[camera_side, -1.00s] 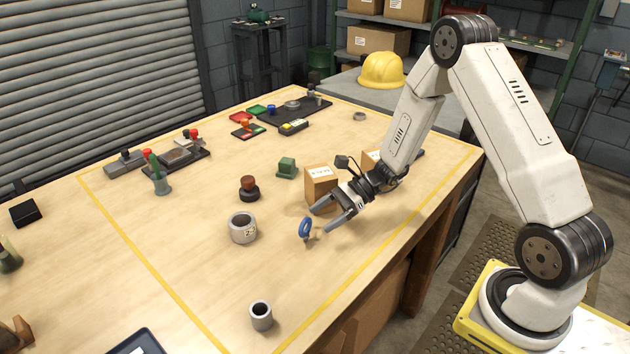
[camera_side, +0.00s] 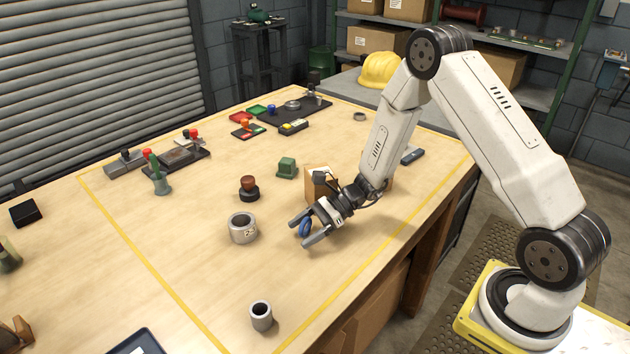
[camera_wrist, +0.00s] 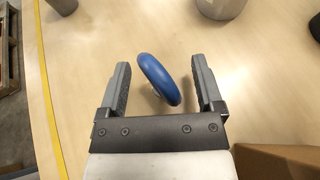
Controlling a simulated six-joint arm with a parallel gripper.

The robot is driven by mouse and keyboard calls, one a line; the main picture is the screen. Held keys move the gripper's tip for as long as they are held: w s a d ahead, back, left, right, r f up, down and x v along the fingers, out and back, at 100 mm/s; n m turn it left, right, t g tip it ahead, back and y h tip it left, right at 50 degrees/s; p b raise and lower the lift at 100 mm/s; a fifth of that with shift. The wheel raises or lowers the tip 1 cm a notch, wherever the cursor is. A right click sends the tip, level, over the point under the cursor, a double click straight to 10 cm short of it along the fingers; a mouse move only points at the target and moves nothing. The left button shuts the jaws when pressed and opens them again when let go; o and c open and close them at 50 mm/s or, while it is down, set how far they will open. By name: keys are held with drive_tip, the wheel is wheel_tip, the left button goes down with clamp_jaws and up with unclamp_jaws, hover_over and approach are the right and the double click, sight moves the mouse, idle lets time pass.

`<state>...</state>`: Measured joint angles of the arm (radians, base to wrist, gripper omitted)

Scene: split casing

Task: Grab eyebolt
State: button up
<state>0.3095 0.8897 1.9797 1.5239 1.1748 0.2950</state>
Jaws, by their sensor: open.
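The eyebolt (camera_side: 305,228) is a blue ring standing on the wooden table, seen in the side view between the fingers of my gripper (camera_side: 302,231). In the wrist view the blue eyebolt (camera_wrist: 159,79) lies between the two grey fingers of my open gripper (camera_wrist: 160,80), apart from both and a little tilted. Its shank is mostly hidden beneath the ring.
A grey marked ring (camera_side: 242,228) stands left of my gripper and a small grey cylinder (camera_side: 261,316) stands nearer the front. A cardboard box (camera_side: 318,183) is close behind the gripper. A green block (camera_side: 287,168) and a dark knob (camera_side: 249,188) stand farther back.

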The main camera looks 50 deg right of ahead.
idle(0.3)
clamp_jaws()
idle(0.5)
drive_tip(key=shift+r, duration=1.6)
drive_tip(key=s+r, duration=0.9)
drive_tip(key=s, duration=0.5)
drive_tip(key=shift+d+r, duration=0.4)
drive_tip(key=shift+d, duration=0.05)
